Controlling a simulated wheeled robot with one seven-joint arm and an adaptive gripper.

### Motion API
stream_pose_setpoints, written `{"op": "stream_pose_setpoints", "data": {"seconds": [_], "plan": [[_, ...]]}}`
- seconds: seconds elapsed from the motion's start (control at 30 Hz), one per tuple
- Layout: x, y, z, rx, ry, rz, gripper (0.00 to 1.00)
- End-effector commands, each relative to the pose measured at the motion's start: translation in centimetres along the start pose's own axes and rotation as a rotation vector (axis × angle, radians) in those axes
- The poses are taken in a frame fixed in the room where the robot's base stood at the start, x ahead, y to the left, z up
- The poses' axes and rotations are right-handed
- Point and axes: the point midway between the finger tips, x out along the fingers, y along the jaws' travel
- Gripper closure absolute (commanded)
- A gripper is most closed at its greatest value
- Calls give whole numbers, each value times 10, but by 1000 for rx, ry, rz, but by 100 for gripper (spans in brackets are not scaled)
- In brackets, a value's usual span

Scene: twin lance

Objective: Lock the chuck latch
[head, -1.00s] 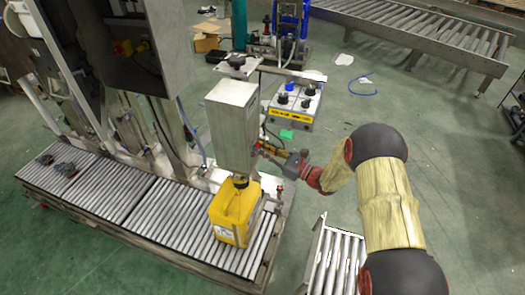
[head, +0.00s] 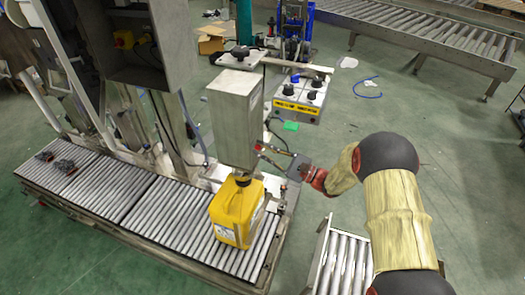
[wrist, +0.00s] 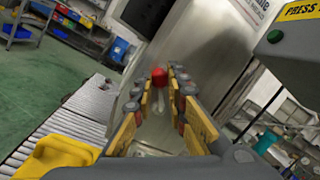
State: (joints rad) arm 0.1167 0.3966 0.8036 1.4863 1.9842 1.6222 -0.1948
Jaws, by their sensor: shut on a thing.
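The chuck latch shows as a lever with a red knob (wrist: 158,77) in the wrist view, beside a grey metal housing (wrist: 195,50). In the head view the red knob (head: 258,145) is small, at the lower right side of the upright metal housing (head: 236,115). My gripper (head: 270,154) reaches it from the right. In the wrist view my gripper (wrist: 160,95) has its yellow-padded fingers on both sides of the lever, shut on it, with the red knob near the fingertips. The exact contact and the latch's pivot are hidden.
A yellow canister (head: 236,212) stands on the roller conveyor (head: 130,195) under the housing. A control box with black knobs (head: 298,98) stands behind my gripper. Another roller section (head: 345,262) is at the front. Green floor is open to the right.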

Motion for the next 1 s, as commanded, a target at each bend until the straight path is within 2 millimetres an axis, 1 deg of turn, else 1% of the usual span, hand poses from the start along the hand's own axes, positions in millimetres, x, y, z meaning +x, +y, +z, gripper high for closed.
{"op": "stream_pose_setpoints", "data": {"seconds": [0.47, 0.5, 0.8, 1.0], "plan": [[-1, 2, -1, -9, -1, 2, 100], [-1, 2, -1, -9, -1, 2, 83], [0, 1, 0, -9, -1, 2, 67], [0, 1, 0, -9, -2, 2, 67]]}}
